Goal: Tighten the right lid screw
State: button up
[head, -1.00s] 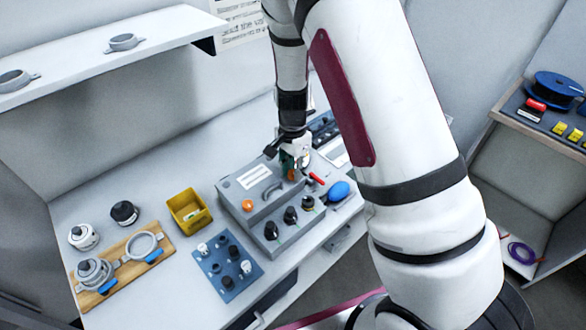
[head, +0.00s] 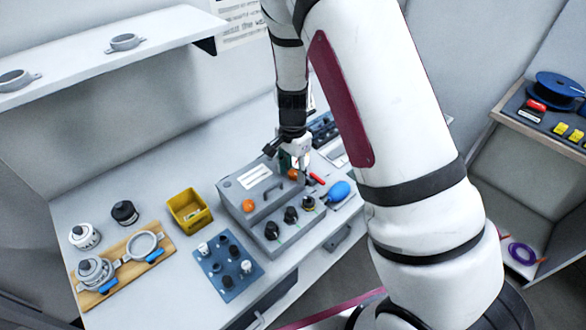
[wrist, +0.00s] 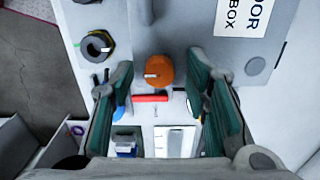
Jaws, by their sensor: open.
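The right lid screw (head: 293,174) is an orange knob at the right end of the grey box's lid (head: 262,184). In the wrist view, the right lid screw (wrist: 158,72) shows a pale mark pointing left. A second orange lid screw (head: 248,206) sits at the lid's left end. My gripper (head: 297,163) is open and empty, pointing down just over the right screw. In the wrist view, its green-padded fingers (wrist: 160,62) stand on either side of the screw, with clear gaps. Whether the fingertips reach down beside the screw I cannot tell.
Black knobs (head: 291,214) line the box's front. A red-handled item (head: 316,178) and a blue bulb (head: 339,191) lie close by on the right. A yellow bin (head: 188,208), a blue tray of parts (head: 228,267) and a wooden board (head: 112,272) stand left.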

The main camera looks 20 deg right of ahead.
aim_at(293, 172)
jog(key=shift+r, duration=0.1)
notch_tip(293, 172, up, 12)
dwell(0.5)
jog(key=s+r+n+t+y, duration=0.1)
jog(key=s+r+n+t, duration=0.2)
jog(key=s+r+n, duration=0.7)
jog(key=s+r+n+t+h, duration=0.1)
jog(key=s+r+n+t, duration=0.1)
jog(key=s+r, duration=0.8)
jog(key=shift+s+r+n+t, duration=0.3)
jog(key=shift+s+n, duration=0.5)
jog(key=shift+s, duration=1.35)
